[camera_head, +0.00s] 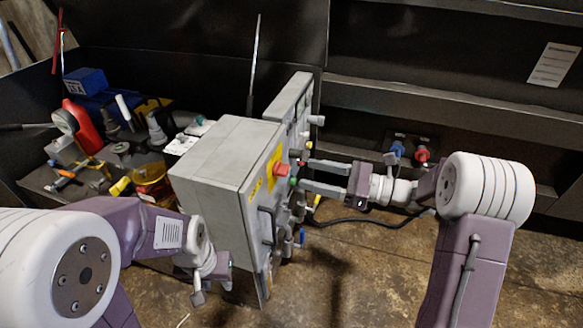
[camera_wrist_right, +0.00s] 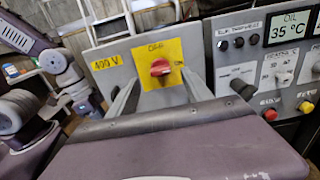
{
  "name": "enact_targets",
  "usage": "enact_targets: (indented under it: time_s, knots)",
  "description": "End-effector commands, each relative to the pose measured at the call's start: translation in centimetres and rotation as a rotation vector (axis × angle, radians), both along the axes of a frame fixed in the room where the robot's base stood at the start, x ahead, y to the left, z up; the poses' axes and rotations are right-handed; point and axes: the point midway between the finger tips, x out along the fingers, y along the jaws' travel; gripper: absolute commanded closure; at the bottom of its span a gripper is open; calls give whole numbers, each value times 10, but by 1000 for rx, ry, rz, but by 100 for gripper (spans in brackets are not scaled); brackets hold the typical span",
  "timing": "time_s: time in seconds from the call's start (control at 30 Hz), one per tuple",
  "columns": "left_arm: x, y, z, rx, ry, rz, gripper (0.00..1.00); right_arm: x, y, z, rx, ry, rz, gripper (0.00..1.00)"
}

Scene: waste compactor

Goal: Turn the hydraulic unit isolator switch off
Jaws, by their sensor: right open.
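The isolator switch is a red rotary knob (camera_wrist_right: 160,68) on a yellow plate (camera_wrist_right: 150,52) on a grey box, in the right wrist view. Its grip bar looks roughly horizontal; the lettering above is hard to read. In the head view the red knob (camera_head: 282,169) stands out from the grey cabinet's (camera_head: 222,165) right face. My right gripper (camera_head: 304,174) is open and points at that face; its two fingers (camera_wrist_right: 160,84) lie either side of the knob, apparently not touching it. My left gripper (camera_head: 212,282) hangs low in front of the cabinet, jaws unclear.
A "400 V" label (camera_wrist_right: 107,65) is left of the knob. A panel with an oil display reading 35 °C (camera_wrist_right: 290,28) and several buttons stands to the right. Blue and red connectors (camera_head: 422,155) sit on the back wall. A black cable (camera_head: 370,221) crosses the floor. Clutter fills the left bench.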

Motion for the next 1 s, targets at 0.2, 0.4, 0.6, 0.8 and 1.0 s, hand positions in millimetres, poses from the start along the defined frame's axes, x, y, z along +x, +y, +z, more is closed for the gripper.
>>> enact_targets:
  time_s: [0.2,0.4,0.6,0.8,1.0]
  knots:
    - [0,0,-21,0,0,0,64,12,43,-4,-1,-3,5,42]
    - [0,0,-24,0,0,0,64,18,59,-1,-2,-3,2,42]
    - [0,0,-24,0,0,0,64,19,60,0,-3,-1,1,42]
    - [0,0,-24,0,-1,0,64,19,60,0,-3,-1,1,89]
    - [0,0,-24,0,-1,0,64,19,59,-1,-4,-6,1,100]
